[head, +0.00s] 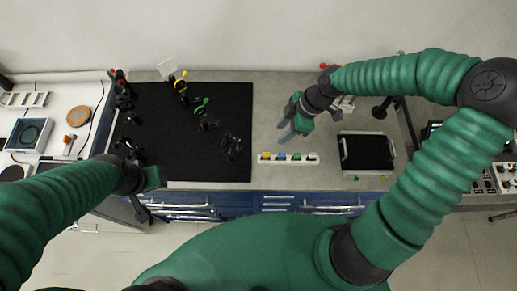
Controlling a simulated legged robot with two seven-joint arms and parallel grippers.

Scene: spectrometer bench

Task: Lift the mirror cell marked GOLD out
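Several dark optical mounts stand on the black breadboard (222,165) at left. One has a yellow ring (180,84) near the back, and one has a green ring (202,105) in front of it. A darker mount (231,147) stands near the front right. No GOLD lettering is readable, so I cannot tell which mirror cell carries it. My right gripper (284,130) is over the grey bench, right of the breadboard, its fingers apart with nothing seen between them. My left gripper (153,178) is at the breadboard's front edge; its fingers cannot be made out.
A white strip (312,158) with several coloured pieces lies below my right gripper. A black-lined tray (367,152) with light handles stands to its right. A white side table (50,100) at left holds an orange disc (79,117) and a blue-grey box (29,134). Blue drawers (240,203) line the front.

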